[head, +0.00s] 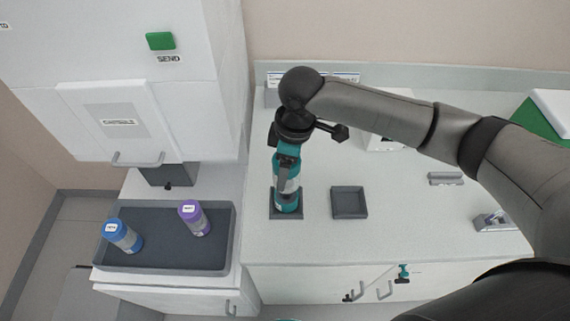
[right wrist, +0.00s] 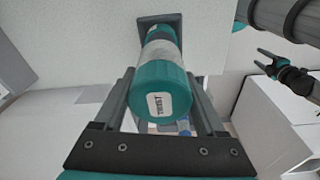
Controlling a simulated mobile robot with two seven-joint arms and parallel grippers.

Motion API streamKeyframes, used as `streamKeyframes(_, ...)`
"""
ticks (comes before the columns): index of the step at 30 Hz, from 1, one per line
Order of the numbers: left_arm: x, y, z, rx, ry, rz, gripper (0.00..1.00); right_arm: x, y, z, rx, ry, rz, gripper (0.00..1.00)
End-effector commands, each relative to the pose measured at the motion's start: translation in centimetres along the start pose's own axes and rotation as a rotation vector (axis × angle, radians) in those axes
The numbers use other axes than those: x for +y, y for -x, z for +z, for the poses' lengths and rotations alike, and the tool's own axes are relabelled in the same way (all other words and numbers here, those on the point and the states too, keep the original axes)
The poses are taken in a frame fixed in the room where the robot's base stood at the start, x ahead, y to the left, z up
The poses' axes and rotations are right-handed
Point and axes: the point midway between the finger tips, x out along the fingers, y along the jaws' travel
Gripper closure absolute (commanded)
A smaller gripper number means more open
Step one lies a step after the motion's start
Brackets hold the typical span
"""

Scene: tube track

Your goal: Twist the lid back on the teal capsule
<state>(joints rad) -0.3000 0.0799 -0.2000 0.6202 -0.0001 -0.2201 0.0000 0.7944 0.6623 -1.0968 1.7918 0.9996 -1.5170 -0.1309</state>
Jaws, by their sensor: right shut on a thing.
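The teal capsule (head: 287,185) stands upright in a dark square holder (head: 275,216) on the counter. Its pale middle section also shows in the right wrist view (right wrist: 160,52). My right gripper (head: 287,158) comes down from above. In the right wrist view its fingers (right wrist: 163,95) are shut on the teal lid (right wrist: 161,90), marked "TWIST". The lid is in line with the capsule at its top; I cannot tell whether it is seated. My left gripper (right wrist: 266,60) shows in the right wrist view, its fingers apart and empty, away from the capsule.
An empty dark square tray (head: 349,202) lies right of the holder. A larger dark tray (head: 165,262) at left holds a blue capsule (head: 126,237) and a purple capsule (head: 195,220). The white station with a green SEND button (head: 160,41) stands at back left. Counter in front is clear.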

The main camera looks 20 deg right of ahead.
Motion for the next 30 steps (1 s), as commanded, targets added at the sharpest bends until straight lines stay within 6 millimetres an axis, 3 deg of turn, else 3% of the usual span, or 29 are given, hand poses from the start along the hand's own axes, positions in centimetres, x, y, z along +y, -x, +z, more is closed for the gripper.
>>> streamKeyframes(30,0.0,-1.3,0.1,0.0,0.0,0.0,0.41,-0.1,-3.1,0.3,0.0,0.0,-0.001,0.94)
